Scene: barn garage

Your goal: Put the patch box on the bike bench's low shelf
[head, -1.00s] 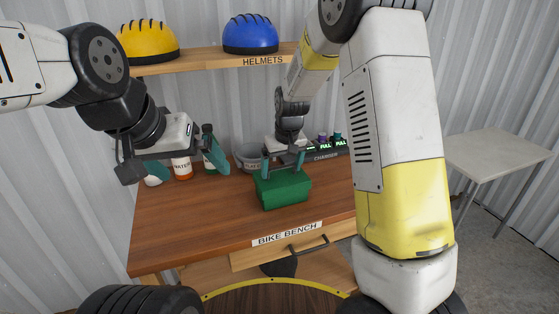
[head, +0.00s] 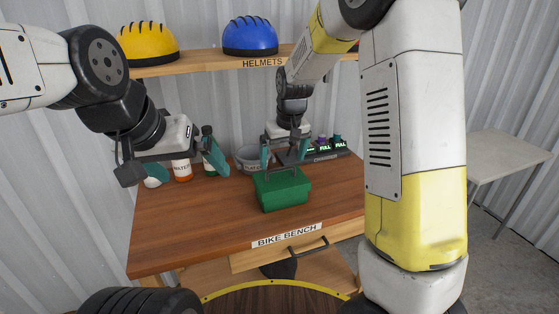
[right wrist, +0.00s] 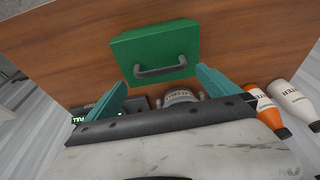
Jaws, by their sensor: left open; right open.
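The patch box, a green box (head: 285,194) with a dark grey handle on top, sits on the bike bench top (head: 190,225). It also shows in the right wrist view (right wrist: 155,45). My right gripper (head: 286,158) is open just above and behind the box. In the right wrist view its teal fingers stand apart, one to each side of the handle (right wrist: 160,71) and not closed on it. My left gripper (head: 187,164) is open and empty over the bench's back left. A wooden surface (head: 325,272), seemingly the low shelf, shows partly below the drawer.
Bottles (head: 182,170), a grey tub (head: 247,158) and a charger (head: 322,153) stand along the back of the bench. A helmet shelf (head: 200,66) hangs above. A drawer (head: 280,254) with a dark handle faces front. A pale table (head: 490,155) stands right. The bench's front left is clear.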

